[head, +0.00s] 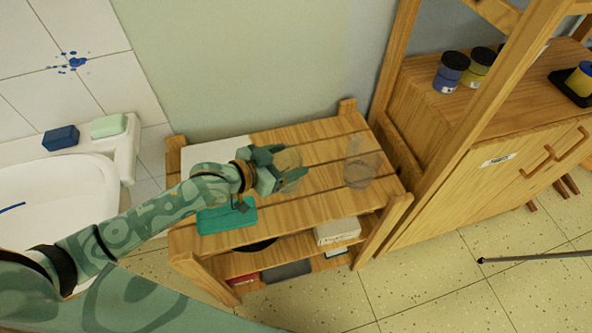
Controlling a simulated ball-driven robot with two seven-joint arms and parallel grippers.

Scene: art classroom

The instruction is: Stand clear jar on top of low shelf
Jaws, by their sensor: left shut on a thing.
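The low shelf (318,179) is a slatted wooden unit against the wall. My left gripper (287,173) is over its top, near the middle, shut on a see-through jar (290,158). The fingers and palm hide part of this jar, and I cannot tell whether its base touches the slats. A second clear glass vessel (361,164) stands upright on the shelf top to the right, apart from the gripper. My right gripper is not in view.
A teal box (227,218) lies at the top's front left, and a white sheet (213,153) at its back left. A white box (337,231) sits on the lower level. A wooden cabinet (480,187) with paint jars stands at right, a white basin (60,190) at left.

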